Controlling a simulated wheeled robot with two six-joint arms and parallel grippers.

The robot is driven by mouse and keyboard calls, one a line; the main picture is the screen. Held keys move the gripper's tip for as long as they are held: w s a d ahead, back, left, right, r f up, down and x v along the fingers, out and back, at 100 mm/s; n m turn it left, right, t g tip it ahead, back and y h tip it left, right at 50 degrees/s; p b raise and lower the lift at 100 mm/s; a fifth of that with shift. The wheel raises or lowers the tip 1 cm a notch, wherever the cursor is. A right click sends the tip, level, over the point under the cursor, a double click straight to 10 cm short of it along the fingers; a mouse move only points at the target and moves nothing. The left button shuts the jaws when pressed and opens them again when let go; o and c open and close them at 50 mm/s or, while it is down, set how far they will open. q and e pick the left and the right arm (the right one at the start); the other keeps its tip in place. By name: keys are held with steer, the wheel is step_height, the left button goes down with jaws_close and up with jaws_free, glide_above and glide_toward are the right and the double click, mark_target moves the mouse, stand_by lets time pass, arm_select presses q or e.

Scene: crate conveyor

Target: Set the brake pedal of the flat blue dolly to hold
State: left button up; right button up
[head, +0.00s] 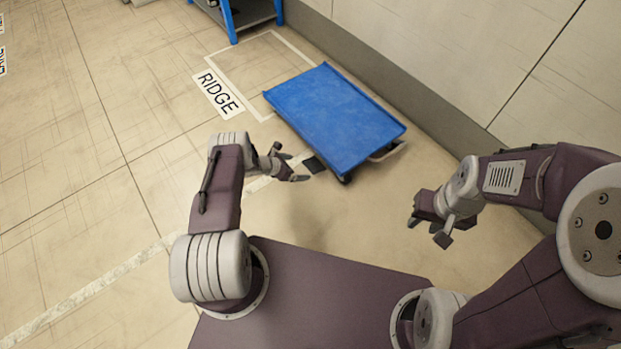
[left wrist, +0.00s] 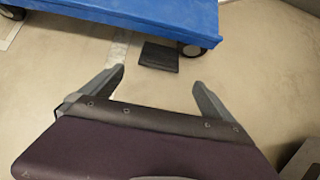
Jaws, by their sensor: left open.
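The flat blue dolly (head: 335,115) stands on the floor; its near edge also shows at the top of the left wrist view (left wrist: 130,18). A black pedal plate (head: 314,164) sticks out low from the dolly's near left side. In the left wrist view the pedal (left wrist: 158,57) lies beside a black wheel, just beyond my fingertips. I cannot tell whether it is up or pressed down. My left gripper (head: 289,163) is open and empty, just left of the pedal and apart from it. My right gripper (head: 427,231) appears open and empty, right of the dolly's near end.
A grey bar (head: 388,152) sticks out at the dolly's near right end. A wall runs along the dolly's right side. A floor sign reading RIDGE (head: 218,93) lies left of it, by a white outline. A blue-framed rack (head: 236,15) stands behind. The floor to the left is clear.

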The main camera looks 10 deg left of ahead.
mark_target(308, 167)
arm_select(q)
steer(key=b+x, duration=0.7)
steer(key=x, duration=0.1)
steer(key=shift+a+f+b, duration=0.1)
steer(key=shift+b, duration=0.2)
steer(key=shift+w+d+f+b, duration=0.2)
steer(key=shift+w+d+b, duration=0.1)
steer(key=shift+w+b, duration=0.1)
steer(key=shift+r, duration=0.1)
